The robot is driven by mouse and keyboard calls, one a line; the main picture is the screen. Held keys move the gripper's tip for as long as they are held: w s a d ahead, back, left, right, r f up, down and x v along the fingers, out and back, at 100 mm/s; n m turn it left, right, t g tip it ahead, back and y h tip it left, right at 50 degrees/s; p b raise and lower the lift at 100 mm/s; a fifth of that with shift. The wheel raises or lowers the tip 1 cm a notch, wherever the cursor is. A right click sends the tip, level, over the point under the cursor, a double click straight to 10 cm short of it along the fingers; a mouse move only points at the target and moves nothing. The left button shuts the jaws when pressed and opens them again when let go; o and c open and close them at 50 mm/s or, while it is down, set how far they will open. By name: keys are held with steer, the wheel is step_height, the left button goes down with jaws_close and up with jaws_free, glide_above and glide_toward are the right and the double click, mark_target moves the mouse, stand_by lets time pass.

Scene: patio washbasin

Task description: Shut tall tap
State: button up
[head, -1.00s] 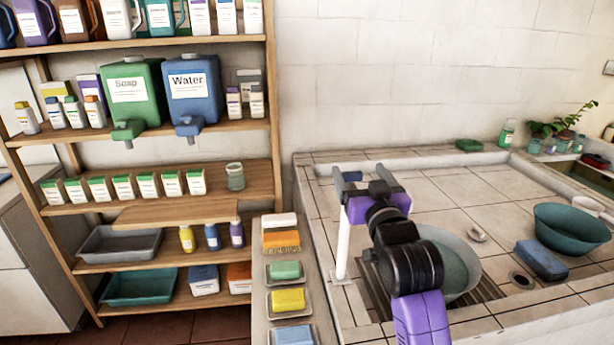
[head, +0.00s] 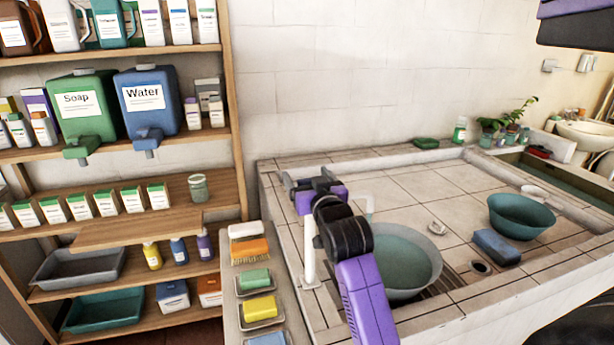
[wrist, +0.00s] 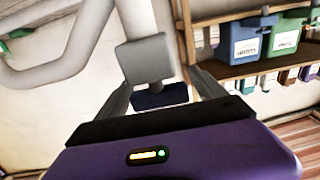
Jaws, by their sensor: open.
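The tall tap (head: 309,262) is a white upright pipe at the left of the tiled counter, with a bent spout (head: 370,200) over a bowl of water (head: 405,262). My gripper (head: 303,184) is at the tap's top and hides most of it. In the wrist view, the tap's pale block (wrist: 148,55) and a dark blue handle (wrist: 160,97) lie between my open fingers (wrist: 162,84). The fingers stand on either side of the handle. I cannot tell whether they touch it. I cannot tell whether water is running.
A wooden shelf (head: 215,182) with soap and water tanks stands at the left. Soap dishes (head: 258,311) line the ledge beside the counter. A blue sponge (head: 496,246) and a teal bowl (head: 521,218) sit to the right. The counter's back middle is mostly clear.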

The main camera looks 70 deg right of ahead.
steer(key=c, duration=1.4)
steer(key=shift+o, duration=0.2)
steer(key=shift+m+g+h+b, duration=0.3)
steer(key=shift+g, duration=0.1)
steer(key=shift+s+a+m+g+y+b, duration=0.1)
steer(key=shift+s+m+g+y+b, duration=0.5)
steer(key=shift+m+g+b, duration=2.85)
steer(key=shift+s+m+g+y+b, duration=0.25)
steer(key=shift+s+m+g+b, duration=0.55)
steer(key=shift+m+g+b, duration=2.65)
steer(key=shift+s+a+m+g+y+b, duration=0.1)
steer(key=shift+s+m+g+y+b, duration=0.95)
steer(key=shift+g, duration=4.25)
steer(key=shift+w+m+h, duration=0.3)
steer(key=shift+m+h, duration=0.1)
steer(key=shift+m, duration=0.45)
